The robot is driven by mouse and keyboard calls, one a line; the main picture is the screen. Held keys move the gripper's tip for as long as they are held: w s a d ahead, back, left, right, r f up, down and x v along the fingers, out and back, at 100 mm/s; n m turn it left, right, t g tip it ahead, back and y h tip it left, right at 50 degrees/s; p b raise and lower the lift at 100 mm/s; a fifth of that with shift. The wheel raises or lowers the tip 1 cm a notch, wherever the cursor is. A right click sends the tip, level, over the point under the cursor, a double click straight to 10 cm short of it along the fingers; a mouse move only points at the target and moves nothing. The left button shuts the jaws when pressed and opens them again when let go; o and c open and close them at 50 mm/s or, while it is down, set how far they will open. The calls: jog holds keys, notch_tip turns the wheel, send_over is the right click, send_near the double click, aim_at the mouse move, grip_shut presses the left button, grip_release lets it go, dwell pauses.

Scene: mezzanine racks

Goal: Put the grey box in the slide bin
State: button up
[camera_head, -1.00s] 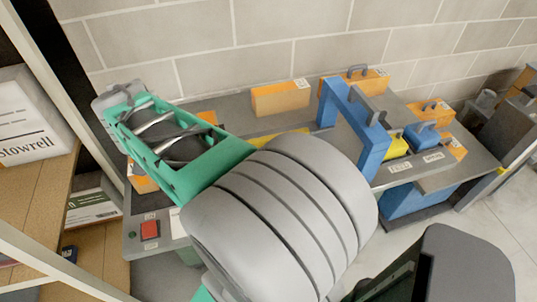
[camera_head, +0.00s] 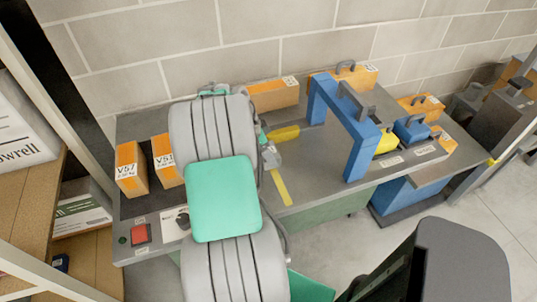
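I cannot make out a grey box or a slide bin for certain in this view. My arm rises through the middle and covers part of the grey worktop (camera_head: 310,190). A small grey and green part at the arm's right edge, beside a yellow piece on the worktop, looks like part of my gripper (camera_head: 269,155). Its fingers are mostly hidden behind the arm, so I cannot see whether it is open or holds anything.
Orange boxes (camera_head: 131,170) marked V57 stand at the worktop's left. Another orange box (camera_head: 273,95) stands by the wall. A blue arch (camera_head: 345,125) spans the worktop. A red button (camera_head: 140,233) sits at the front left. Shelves with cartons (camera_head: 85,216) flank the left.

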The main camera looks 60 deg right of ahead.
jog(key=shift+c, duration=0.4)
jog(key=shift+r, duration=0.1)
jog(key=c, duration=1.1)
jog(key=shift+r, duration=0.1)
